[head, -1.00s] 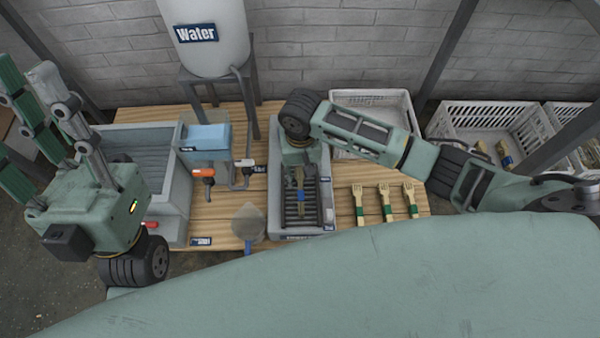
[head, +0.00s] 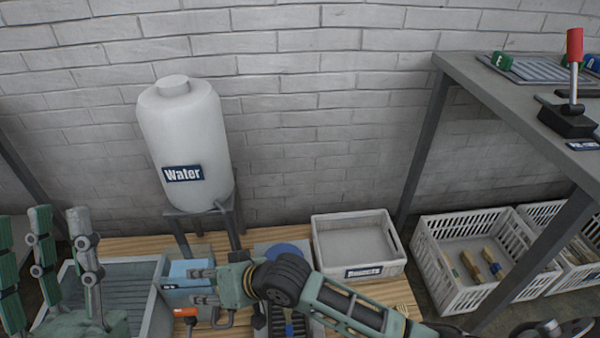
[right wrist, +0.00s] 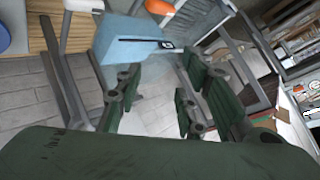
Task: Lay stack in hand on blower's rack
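The blower (head: 270,246) is a grey unit with a blue disc on the wooden table. Its dark slatted rack (head: 262,322) shows only partly, behind my right arm. A narrow piece (head: 289,326) lies on the rack, but I cannot tell whether it is the stack. My right gripper (head: 203,286) is left of the blower and points left. In the right wrist view its fingers (right wrist: 155,103) are spread with nothing between them. My left gripper (head: 64,262) is at the lower left, fingers up and apart, with nothing visible in it.
A light-blue box (head: 190,272) stands close to my right fingers, with an orange-handled tool (head: 186,312) below. The water tank (head: 185,135) is behind. A white "Products" crate (head: 316,245) is right of the blower. Another crate (head: 432,262) with wooden pieces is further right.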

